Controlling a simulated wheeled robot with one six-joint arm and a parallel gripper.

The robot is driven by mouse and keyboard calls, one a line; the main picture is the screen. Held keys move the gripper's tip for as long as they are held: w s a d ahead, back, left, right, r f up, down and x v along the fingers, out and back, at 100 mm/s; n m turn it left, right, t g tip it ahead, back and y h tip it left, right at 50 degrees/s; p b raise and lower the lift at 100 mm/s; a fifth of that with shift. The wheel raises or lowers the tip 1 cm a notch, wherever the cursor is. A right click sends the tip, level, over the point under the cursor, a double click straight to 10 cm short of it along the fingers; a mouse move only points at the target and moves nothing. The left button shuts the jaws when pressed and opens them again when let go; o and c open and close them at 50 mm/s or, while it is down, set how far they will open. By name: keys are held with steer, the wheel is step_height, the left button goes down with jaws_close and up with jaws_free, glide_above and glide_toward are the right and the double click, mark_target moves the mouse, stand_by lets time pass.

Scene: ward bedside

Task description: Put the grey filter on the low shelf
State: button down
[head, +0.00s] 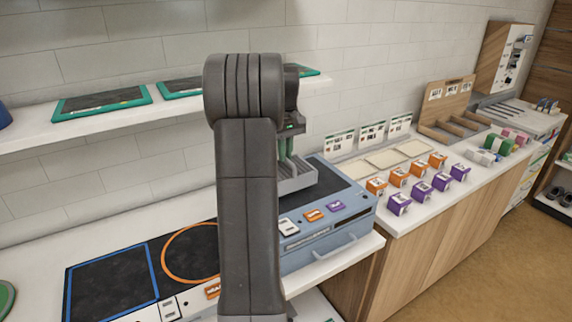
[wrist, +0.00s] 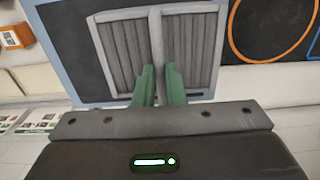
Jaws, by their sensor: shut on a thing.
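The grey filter (head: 298,184) is a flat grey piece with two slatted panels and a middle bar; it also shows in the wrist view (wrist: 192,52). My gripper (head: 287,146) has green fingers, which also show in the wrist view (wrist: 158,74). They are shut on the filter's middle bar. The filter is over the dark top of a blue-grey unit (head: 352,222); I cannot tell whether it touches that top. My arm hides part of the filter and unit in the head view. A white surface (head: 314,308) shows below the counter, possibly the low shelf.
A wall shelf (head: 50,137) holds green-edged dark pads (head: 104,103). A blue-outlined square (head: 112,282) and an orange ring (head: 166,258) mark the dark mat at left. Orange and purple boxes (head: 398,204) stand on the right counter. The blue-grey unit has a front handle (head: 334,246).

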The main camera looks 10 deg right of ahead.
steer(key=shift+f+p, duration=0.35)
steer(key=shift+f, duration=1.65)
steer(key=shift+f, duration=0.1)
steer(key=c, duration=1.5)
jaws_free()
